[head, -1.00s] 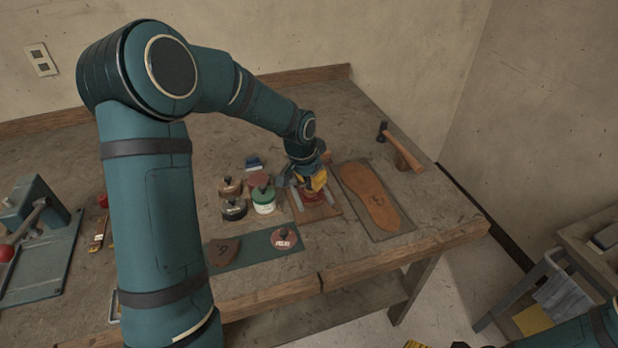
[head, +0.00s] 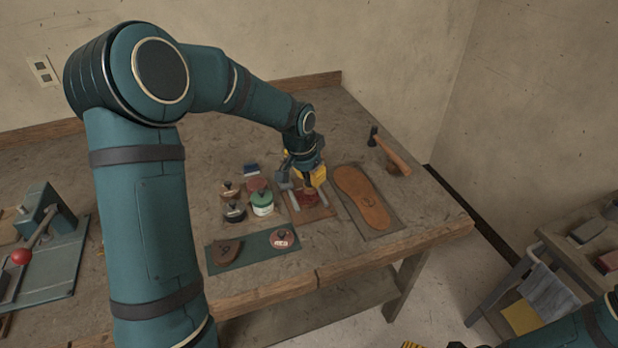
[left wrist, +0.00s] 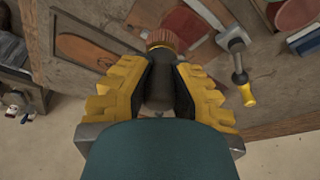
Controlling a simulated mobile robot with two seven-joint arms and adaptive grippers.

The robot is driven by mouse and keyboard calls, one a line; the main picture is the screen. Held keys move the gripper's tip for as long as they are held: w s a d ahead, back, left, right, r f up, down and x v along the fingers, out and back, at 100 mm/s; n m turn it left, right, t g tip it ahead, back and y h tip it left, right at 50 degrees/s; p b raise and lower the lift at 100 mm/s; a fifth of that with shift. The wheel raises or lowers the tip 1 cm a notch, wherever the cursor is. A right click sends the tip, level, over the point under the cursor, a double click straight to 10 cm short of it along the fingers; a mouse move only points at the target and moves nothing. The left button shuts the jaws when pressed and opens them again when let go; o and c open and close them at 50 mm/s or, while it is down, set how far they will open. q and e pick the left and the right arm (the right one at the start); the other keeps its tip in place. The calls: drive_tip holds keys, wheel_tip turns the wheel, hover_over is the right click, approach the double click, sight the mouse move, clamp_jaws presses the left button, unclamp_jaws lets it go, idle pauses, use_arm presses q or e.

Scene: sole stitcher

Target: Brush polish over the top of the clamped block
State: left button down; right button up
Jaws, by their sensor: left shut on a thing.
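My left gripper (head: 306,186) is shut on a dark-handled brush (left wrist: 158,88), above the wooden clamping board (head: 318,214) on the bench. The brush's round reddish-brown head (left wrist: 163,39) points away from the gripper in the left wrist view. A reddish block (head: 311,196) is under the gripper, partly hidden by it; whether the bristles touch it I cannot tell. A clamp with a yellow handle (left wrist: 247,94) stands beside it. A green-lidded jar (head: 262,203) stands left of the board. A sliver of my right gripper (head: 411,345) shows at the bottom edge; its jaws are unclear.
A leather sole (head: 363,197) lies on a mat right of the board, with a hammer (head: 391,153) beyond. Dark-lidded jars (head: 235,212) stand left. A green mat (head: 253,248) holds leather pieces in front. A lever press (head: 42,228) is at the far left.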

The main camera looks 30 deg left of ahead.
use_arm(q)
drive_tip(key=shift+r+p, duration=0.65)
drive_tip(key=shift+r, duration=0.45)
drive_tip(key=shift+w+a, duration=0.1)
